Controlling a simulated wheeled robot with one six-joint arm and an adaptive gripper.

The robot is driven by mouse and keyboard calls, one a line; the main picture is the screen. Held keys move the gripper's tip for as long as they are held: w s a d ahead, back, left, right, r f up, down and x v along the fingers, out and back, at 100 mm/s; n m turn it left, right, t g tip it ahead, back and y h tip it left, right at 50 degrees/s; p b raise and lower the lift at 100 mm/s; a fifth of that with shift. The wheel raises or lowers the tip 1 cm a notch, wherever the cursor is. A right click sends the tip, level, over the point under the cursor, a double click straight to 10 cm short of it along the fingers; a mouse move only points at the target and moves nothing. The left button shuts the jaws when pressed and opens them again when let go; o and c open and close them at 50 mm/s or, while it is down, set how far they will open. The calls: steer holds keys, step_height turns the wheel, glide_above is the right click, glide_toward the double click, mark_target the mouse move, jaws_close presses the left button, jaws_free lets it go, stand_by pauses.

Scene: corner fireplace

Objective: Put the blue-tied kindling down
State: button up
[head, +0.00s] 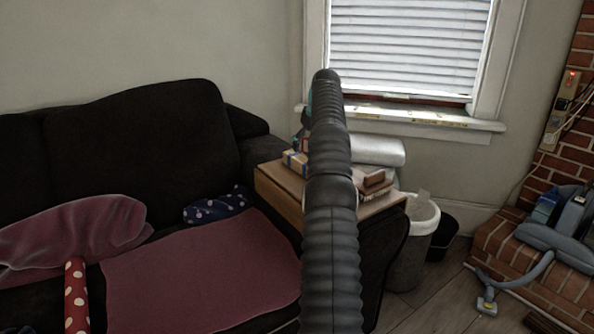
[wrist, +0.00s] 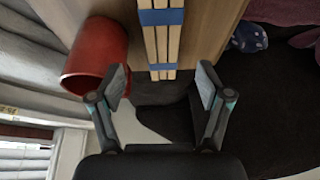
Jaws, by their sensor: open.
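The blue-tied kindling (wrist: 162,45) is a bundle of pale sticks with two blue bands, lying on the wooden side table (wrist: 212,25) in the wrist view. One end is at the table's edge. My gripper (wrist: 162,88) is open and empty, its fingers spread on either side of the line of the bundle, just short of its near end and apart from it. In the head view the kindling (head: 294,162) shows in part on the side table (head: 275,182), left of my dark arm, which hides most of my gripper.
A red round container (wrist: 98,48) is close beside the left finger in the wrist view. Brown blocks (head: 375,184) and a silvery-white bundle (head: 378,151) sit right of my arm. A dark sofa (head: 140,130) is at left, a grey bin (head: 410,245) right of the table.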

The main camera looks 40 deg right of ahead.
mark_target(301, 159)
steer(key=shift+b+x, duration=0.95)
steer(key=shift+x, duration=2.9)
steer(key=shift+s+a, duration=0.1)
steer(key=shift+a, duration=0.05)
steer(key=shift+c, duration=0.2)
steer(key=shift+r, duration=0.1)
steer(key=c, duration=1.4)
